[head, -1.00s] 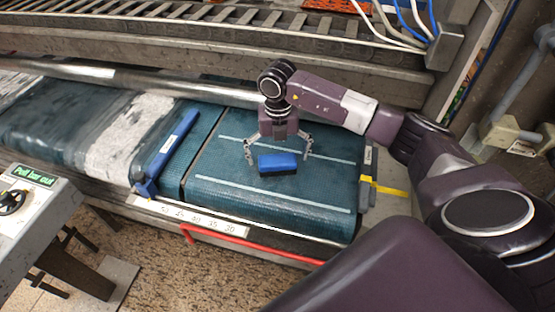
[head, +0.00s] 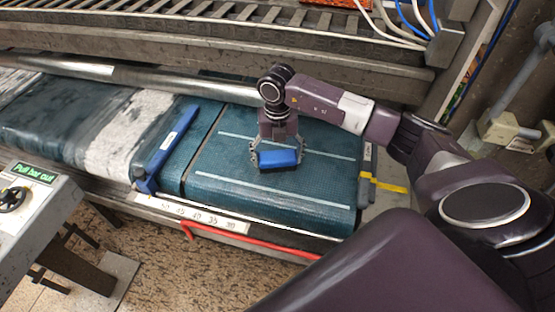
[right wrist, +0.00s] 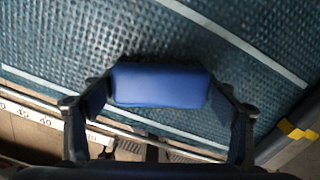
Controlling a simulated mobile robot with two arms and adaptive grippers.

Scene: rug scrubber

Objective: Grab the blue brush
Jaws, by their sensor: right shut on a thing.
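The blue brush (head: 278,159) is a small blue block on the teal conveyor belt (head: 325,185) in the head view. In the right wrist view the brush (right wrist: 160,85) lies between my right gripper's two fingers, with its blue top facing the camera. My right gripper (head: 277,160) comes down from above and is shut on the brush, one finger at each short end; the fingers also show in the right wrist view (right wrist: 160,100). The brush's underside is hidden, so I cannot tell whether it touches the belt. My left gripper is not in view.
A blue bar (head: 168,145) crosses the belt to the left. A metal roller (head: 150,75) runs behind it. A red rail (head: 255,242) and a numbered scale (head: 195,217) lie along the front edge. A control box (head: 30,205) stands at front left. Bare belt surrounds the brush.

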